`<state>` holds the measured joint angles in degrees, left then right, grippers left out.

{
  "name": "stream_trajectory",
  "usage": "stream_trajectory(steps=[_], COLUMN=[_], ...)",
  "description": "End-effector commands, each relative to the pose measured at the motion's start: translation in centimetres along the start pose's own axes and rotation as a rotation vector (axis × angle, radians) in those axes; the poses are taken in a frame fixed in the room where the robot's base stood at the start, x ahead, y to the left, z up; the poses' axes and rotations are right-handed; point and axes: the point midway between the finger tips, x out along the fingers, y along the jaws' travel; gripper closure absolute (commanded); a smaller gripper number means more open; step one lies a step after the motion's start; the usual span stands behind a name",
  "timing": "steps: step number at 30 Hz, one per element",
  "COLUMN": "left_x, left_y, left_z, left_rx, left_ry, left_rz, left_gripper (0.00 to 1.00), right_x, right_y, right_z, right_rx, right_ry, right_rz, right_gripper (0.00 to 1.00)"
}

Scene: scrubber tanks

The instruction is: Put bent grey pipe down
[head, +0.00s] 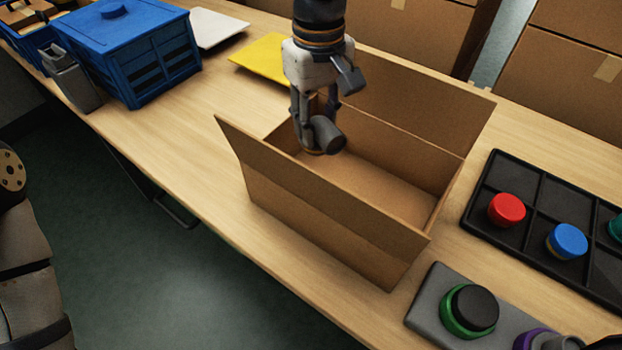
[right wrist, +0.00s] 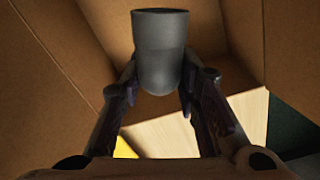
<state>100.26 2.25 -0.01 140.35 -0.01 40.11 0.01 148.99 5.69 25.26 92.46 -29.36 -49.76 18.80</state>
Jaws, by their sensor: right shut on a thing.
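The bent grey pipe (head: 329,137) is in my right gripper (head: 314,126), over the left part of the open cardboard box (head: 330,238). In the right wrist view the pipe (right wrist: 160,50) sits between the two fingers of the gripper (right wrist: 158,90), and the fingers are shut on it. The pipe's lower end is near the box's inside; whether it touches the floor of the box I cannot tell. The box's flaps stand up at front and back. My left gripper is not in view.
A blue lidded crate (head: 165,60), a grey holder (head: 70,78), a white plate (head: 215,28) and a yellow plate (head: 262,58) stand at left. A black tray (head: 535,174) with coloured round pieces and a grey block (head: 428,300) are at right. Large cardboard boxes (head: 420,30) stand behind.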

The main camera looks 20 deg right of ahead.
Motion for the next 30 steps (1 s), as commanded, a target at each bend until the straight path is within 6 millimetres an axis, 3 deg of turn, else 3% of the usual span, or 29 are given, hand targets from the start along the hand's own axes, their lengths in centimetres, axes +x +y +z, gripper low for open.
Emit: stream_trajectory(steps=[4, 15, 25, 26, 28, 30], left_x=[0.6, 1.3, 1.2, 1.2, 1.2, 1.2], left_y=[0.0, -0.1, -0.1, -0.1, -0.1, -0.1], left_z=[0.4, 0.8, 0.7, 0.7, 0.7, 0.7], left_rx=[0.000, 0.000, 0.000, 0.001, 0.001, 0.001], left_ry=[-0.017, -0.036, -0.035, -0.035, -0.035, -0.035], left_rz=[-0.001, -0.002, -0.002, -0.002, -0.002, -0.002], left_gripper=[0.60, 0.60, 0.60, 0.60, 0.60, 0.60], right_x=[3.9, 9.6, 9.9, 9.8, 9.8, 9.8], right_y=[-0.1, -0.1, -0.1, -0.1, -0.1, -0.1], right_z=[0.2, 0.2, 0.1, 0.1, 0.1, 0.1], right_rx=[-0.003, -0.001, -0.001, -0.001, -0.001, -0.001], right_ry=[-0.010, -0.007, -0.002, -0.002, -0.002, -0.002], right_rz=[-0.002, -0.001, 0.000, 0.000, 0.000, 0.000], right_gripper=[1.00, 1.00, 1.00, 0.66, 0.50, 0.50])
